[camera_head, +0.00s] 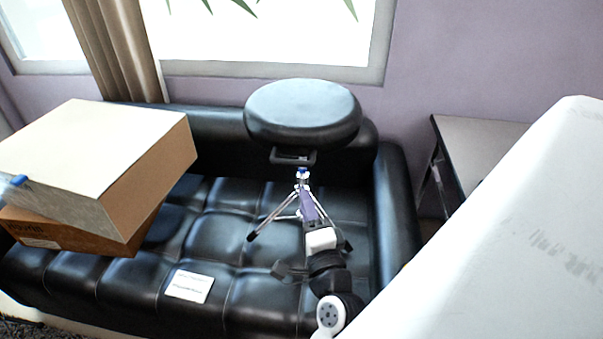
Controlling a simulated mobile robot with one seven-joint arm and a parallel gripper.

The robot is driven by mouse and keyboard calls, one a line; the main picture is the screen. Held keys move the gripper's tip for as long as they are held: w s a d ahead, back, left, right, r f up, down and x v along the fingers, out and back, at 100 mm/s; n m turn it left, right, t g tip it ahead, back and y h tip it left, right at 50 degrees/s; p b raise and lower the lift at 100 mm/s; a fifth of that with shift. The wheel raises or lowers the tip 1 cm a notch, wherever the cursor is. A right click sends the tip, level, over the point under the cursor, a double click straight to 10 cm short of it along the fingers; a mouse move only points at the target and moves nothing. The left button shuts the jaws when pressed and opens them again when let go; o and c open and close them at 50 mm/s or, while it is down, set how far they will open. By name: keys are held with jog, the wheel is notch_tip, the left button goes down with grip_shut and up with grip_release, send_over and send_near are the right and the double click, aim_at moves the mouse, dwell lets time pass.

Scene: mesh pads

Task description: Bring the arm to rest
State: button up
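White and black parts that look like my arm rise from the bottom edge, right of centre, over the black tufted sofa (240,296). Toward the far end is a white and black block, with a purple bar beyond it. My gripper cannot be clearly picked out among these parts, and its fingertips do not show distinctly. A black round padded seat (302,108) with a bracket under it is directly behind. Thin chrome legs (277,217) spread beside the purple bar. Whether my arm touches the legs cannot be told.
Two stacked cardboard boxes, the upper one pale-topped (90,140) and the lower one brown (75,232), sit on the sofa's left. A white card (189,286) lies on the cushion. A large white surface (520,240) fills the right. A grey table (475,140) stands behind it.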

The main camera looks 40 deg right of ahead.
jog(key=shift+s+a, duration=0.15)
jog(key=shift+s, duration=0.15)
dwell(0.4)
